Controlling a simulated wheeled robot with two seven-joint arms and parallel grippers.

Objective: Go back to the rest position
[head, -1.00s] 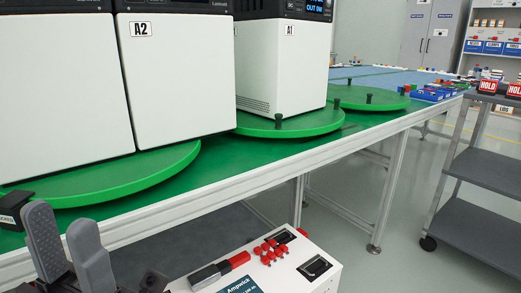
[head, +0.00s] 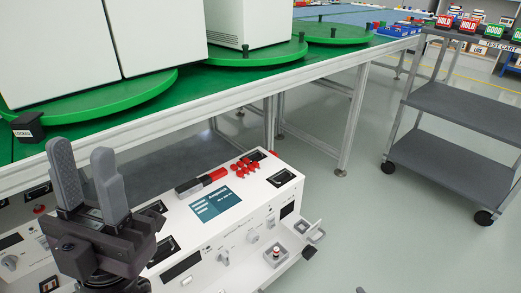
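My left gripper (head: 84,168) stands at the lower left in the head view, fingers pointing up. Its two grey fingers are apart with nothing between them. It is in front of the green turntable bench (head: 235,96) and beside a white console (head: 235,235) with switches and a dark blue label, partly covering the console's left side. My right gripper does not show clearly; only a small dark bit is at the bottom edge, too little to identify.
White cabinets (head: 150,35) stand on green turntables (head: 95,97). A black block marked LOCKED (head: 28,127) sits at the bench's left edge. A grey wheeled cart (head: 455,105) with HOLD and GOOD signs is at right. Open floor (head: 350,215) lies between console and cart.

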